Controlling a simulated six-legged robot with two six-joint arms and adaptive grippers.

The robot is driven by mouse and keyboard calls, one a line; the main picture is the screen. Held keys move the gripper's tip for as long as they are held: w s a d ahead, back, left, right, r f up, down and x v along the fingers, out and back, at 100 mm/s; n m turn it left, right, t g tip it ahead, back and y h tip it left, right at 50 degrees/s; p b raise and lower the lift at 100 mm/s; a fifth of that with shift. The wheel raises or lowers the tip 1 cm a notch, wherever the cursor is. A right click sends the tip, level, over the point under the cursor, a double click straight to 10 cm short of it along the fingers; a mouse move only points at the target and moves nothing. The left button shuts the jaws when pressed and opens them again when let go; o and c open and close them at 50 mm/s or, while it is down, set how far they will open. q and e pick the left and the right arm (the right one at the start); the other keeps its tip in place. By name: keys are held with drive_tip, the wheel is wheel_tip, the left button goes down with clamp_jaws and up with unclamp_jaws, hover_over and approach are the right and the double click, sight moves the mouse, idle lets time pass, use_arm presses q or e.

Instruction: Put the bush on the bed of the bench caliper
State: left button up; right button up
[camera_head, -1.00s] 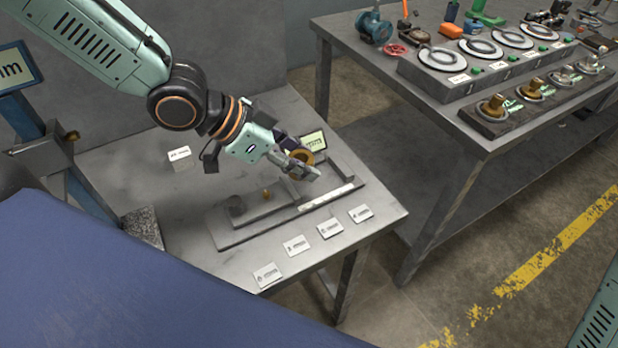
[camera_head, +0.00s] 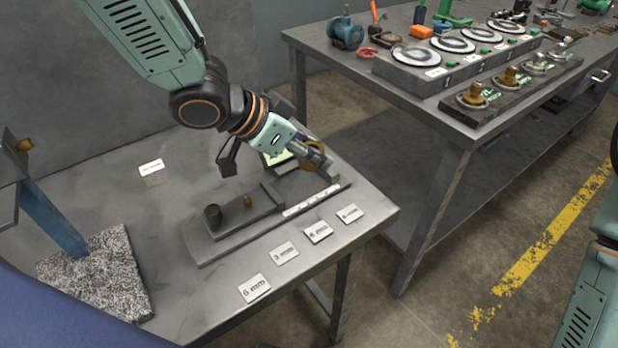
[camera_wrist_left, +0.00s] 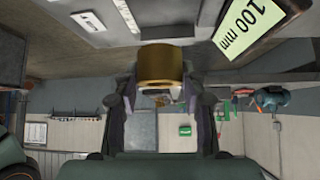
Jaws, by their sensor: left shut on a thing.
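The bush is a brass-coloured ring. My left gripper (camera_head: 318,158) is shut on the bush (camera_head: 311,150) and holds it above the right end of the bench caliper (camera_head: 215,248). In the left wrist view the bush (camera_wrist_left: 161,66) sits between the two fingertips. My right gripper is not seen; only part of my right arm shows.
Several white label cards (camera_head: 284,252) lie along the table's front edge, one reading 6 mm. A speckled stone block (camera_head: 95,275) with a blue stand is at left.

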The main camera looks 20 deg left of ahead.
sight(307, 181)
use_arm(q)
drive_tip(key=shift+a+f, duration=0.55)
drive_tip(key=shift+a, duration=0.25)
drive_tip(key=shift+s+a+f+b, duration=0.15)
drive_tip(key=shift+f+b, duration=0.15)
drive_tip(key=shift+b, duration=0.05)
drive_tip(key=f+b, duration=0.1)
drive_tip(key=d+f+b, duration=0.1)
drive_tip(key=f, duration=0.1)
drive_tip(key=shift+d, duration=0.15)
drive_tip(key=shift+a, duration=0.5)
drive_tip(key=shift+d, duration=0.25)
drive_tip(key=o, duration=0.9)
drive_tip(key=shift+d+f, duration=0.1)
drive_tip(key=o, duration=0.4)
drive_tip(key=shift+a, duration=0.25)
drive_tip(key=shift+d, duration=0.1)
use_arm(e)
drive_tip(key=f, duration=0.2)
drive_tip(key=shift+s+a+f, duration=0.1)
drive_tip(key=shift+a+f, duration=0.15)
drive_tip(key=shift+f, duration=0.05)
